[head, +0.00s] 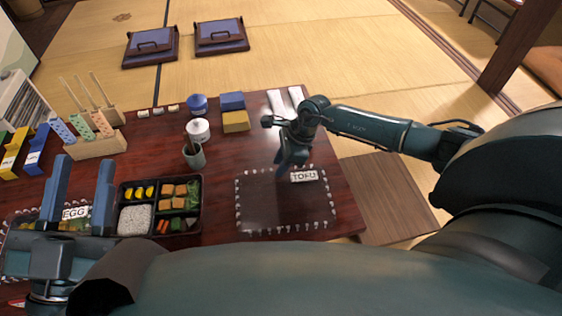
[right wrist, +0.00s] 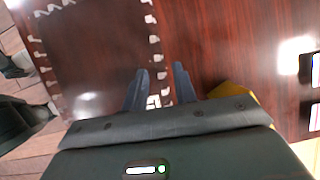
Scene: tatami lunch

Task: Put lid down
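A dark, see-through-looking rectangle with a broken white rim and a TOFU label, apparently the lid (head: 285,210), looks flat on the table. In the right wrist view the lid (right wrist: 95,55) fills the upper left. My right gripper (head: 285,162) points down at its far edge beside the label. Its fingers (right wrist: 162,80) stand apart there, near the rim; I see nothing clamped. My left gripper (head: 81,165) is open, its fingers apart, in front of a similar rimmed rectangle labelled EGG (head: 75,212). A black bento box (head: 160,182) with food stands open between them.
On the dark red table (head: 230,170) stand a grey cup (head: 194,156), a white pot (head: 198,130), blue and yellow blocks (head: 235,120) and a wooden holder (head: 96,145) with sticks. The table's right edge is close to the lid; tatami lies beyond.

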